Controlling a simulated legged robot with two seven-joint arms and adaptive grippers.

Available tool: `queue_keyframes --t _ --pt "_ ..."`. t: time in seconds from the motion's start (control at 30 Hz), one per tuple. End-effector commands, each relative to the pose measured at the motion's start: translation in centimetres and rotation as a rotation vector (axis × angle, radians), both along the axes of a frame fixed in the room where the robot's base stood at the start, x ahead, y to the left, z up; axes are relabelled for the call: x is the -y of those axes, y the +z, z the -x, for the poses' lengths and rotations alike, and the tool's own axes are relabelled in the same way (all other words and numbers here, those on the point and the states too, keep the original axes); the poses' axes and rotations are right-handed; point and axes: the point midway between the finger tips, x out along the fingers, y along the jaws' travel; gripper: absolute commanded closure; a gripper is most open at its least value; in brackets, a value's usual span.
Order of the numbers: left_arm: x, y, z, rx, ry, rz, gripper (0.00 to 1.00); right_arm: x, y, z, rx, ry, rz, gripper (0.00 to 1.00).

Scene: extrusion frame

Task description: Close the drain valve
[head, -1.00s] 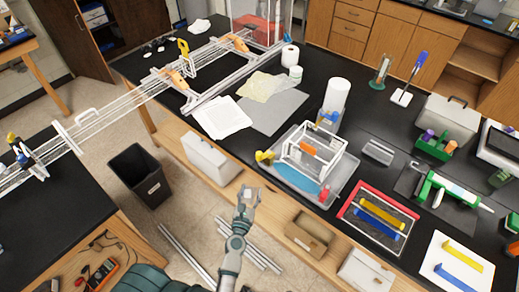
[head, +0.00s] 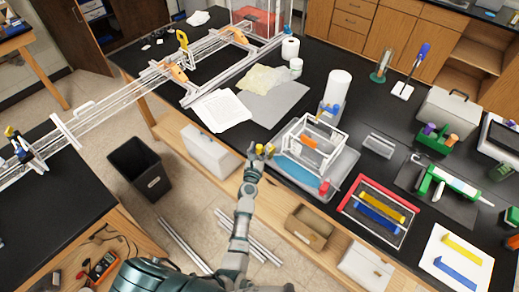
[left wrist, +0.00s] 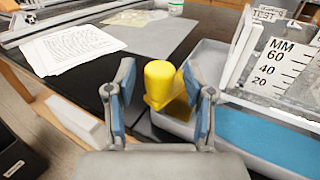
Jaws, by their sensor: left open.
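The drain valve is a yellow knob (left wrist: 159,80) on the near left corner of a grey tray (left wrist: 205,57). In the left wrist view it stands between the two blue-padded fingers of my left gripper (left wrist: 160,68). The gripper is open, with a gap showing on both sides of the knob. In the head view my left gripper (head: 258,152) is at the tray's left corner, beside the yellow valve (head: 271,150) and partly hiding it. I cannot tell the valve's handle position. My right gripper is not in view.
A white frame (head: 316,122) stands in the tray over blue liquid (head: 296,173). A scale marked MM (left wrist: 281,68) shows to the right. Papers (head: 222,109) lie left of the tray. A black bin (head: 140,167) stands on the floor at left.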

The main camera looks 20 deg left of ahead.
Motion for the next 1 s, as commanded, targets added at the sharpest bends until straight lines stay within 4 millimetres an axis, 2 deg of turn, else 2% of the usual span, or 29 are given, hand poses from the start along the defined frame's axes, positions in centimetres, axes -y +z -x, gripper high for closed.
queue_keyframes --t 0.3,0.33,0.53,0.77,1.0 --pt "-0.06 0.07 -0.40 0.001 0.000 0.000 0.47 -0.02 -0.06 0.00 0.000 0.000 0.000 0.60" --pt "-0.06 0.07 -0.40 0.001 0.000 0.000 0.49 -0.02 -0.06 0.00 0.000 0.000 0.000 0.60" --pt "-0.04 0.06 -0.40 0.000 0.000 0.000 0.99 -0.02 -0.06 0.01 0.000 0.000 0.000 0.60" --pt "-0.08 0.03 -0.42 0.000 -0.007 0.000 1.00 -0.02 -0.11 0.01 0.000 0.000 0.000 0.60" --pt "-0.47 -0.08 -0.67 -0.001 -0.084 -0.003 1.00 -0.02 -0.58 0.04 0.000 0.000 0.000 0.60"
